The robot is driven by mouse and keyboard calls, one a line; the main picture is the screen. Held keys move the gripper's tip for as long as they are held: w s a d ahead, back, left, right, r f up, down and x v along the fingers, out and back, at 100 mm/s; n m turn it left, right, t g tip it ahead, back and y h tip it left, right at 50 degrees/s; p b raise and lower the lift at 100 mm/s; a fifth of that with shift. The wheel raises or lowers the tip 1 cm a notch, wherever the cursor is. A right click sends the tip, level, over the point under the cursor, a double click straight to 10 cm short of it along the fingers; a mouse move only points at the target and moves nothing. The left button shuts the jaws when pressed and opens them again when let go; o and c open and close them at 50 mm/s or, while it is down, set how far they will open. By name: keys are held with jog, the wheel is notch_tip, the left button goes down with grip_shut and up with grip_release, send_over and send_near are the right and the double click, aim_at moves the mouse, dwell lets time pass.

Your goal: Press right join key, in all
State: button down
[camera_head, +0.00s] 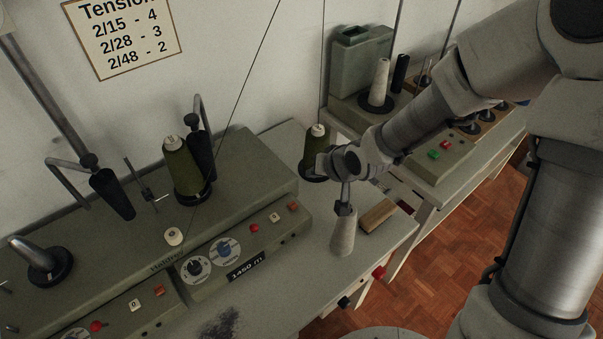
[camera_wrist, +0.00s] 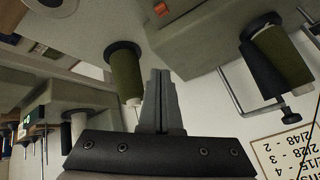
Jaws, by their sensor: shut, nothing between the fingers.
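The right-hand winding unit (camera_head: 240,262) has a row of small keys on its sloped front: a red one (camera_head: 254,228), a pale one (camera_head: 274,217) and an orange-red one (camera_head: 293,207). Their markings are too small to read, so I cannot tell which is the join key. An orange-red key also shows at the top of the wrist view (camera_wrist: 160,8). My gripper (camera_head: 344,208) is shut and empty, pointing down to the right of the unit, apart from the keys. Its closed fingers show in the wrist view (camera_wrist: 161,74).
A pale cone (camera_head: 343,236) stands just below my gripper in the head view. A green thread cone (camera_head: 318,142) stands behind it, a wooden block (camera_head: 378,215) to its right. Another green cone (camera_head: 181,170) tops the unit. A second bench (camera_head: 430,165) lies beyond, at right.

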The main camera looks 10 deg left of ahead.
jog(key=y, duration=0.2)
send_over(289, 203)
jog(key=s+d, duration=0.1)
jog(key=d, duration=0.1)
jog(key=f, duration=0.2)
jog(key=shift+s+r, duration=0.15)
jog(key=shift+r, duration=0.05)
jog(key=shift+f, duration=0.15)
notch_tip(289, 203, down, 9)
jog(key=b, duration=0.7)
jog(key=shift+r+b, duration=0.2)
jog(key=shift+b, duration=0.15)
dwell(1.0)
jog(key=shift+f+b, duration=0.3)
jog(key=shift+f, duration=0.1)
jog(key=shift+f+b, duration=0.45)
jog(key=shift+f, duration=0.1)
dwell(0.6)
jog(key=shift+r, duration=0.15)
jog(key=shift+r+p, duration=0.8)
jog(key=shift+p, duration=0.1)
